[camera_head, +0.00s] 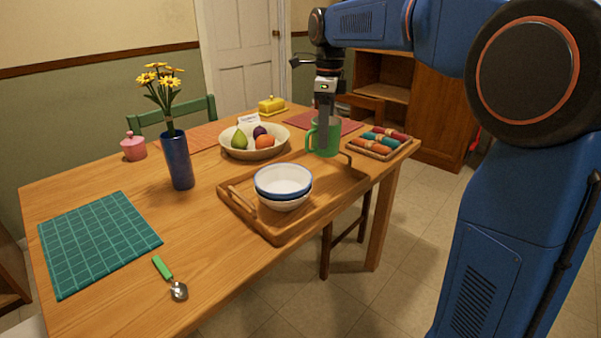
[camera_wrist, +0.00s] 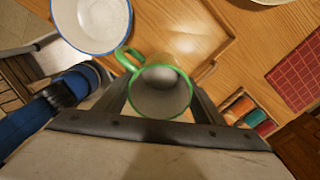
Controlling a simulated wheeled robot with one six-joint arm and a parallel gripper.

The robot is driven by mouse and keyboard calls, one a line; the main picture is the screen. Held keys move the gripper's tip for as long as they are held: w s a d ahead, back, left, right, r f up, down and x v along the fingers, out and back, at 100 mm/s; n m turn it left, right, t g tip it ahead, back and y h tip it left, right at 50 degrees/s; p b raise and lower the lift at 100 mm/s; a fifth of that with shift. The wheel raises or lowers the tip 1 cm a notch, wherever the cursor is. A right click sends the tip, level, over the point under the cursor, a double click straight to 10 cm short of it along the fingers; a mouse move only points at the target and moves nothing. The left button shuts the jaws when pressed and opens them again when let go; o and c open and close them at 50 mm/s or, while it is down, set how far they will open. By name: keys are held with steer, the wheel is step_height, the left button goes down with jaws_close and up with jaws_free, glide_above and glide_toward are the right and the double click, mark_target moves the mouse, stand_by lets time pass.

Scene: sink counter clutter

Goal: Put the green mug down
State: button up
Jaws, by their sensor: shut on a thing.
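The green mug (camera_head: 331,137) is upright in my gripper (camera_head: 324,118), near the far right corner of the wooden tray. In the wrist view the mug (camera_wrist: 161,92) sits between the two fingers of my gripper (camera_wrist: 160,104), its handle pointing to the upper left. The gripper is shut on the mug. From these views I cannot tell whether the mug's base touches the tray or is held above it. The mug looks empty from above.
The wooden tray (camera_head: 238,205) holds stacked white bowls (camera_head: 283,181). A fruit bowl (camera_head: 235,152) stands behind it. A box of coloured rolls (camera_head: 405,152) lies to the right. The tray's right part is bare.

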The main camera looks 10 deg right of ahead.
steer(key=shift+f, duration=4.7)
steer(key=shift+f, duration=0.1)
steer(key=o, duration=1.3)
step_height(320, 180, up, 11)
steer(key=shift+r, duration=0.65)
steer(key=shift+d, duration=0.1)
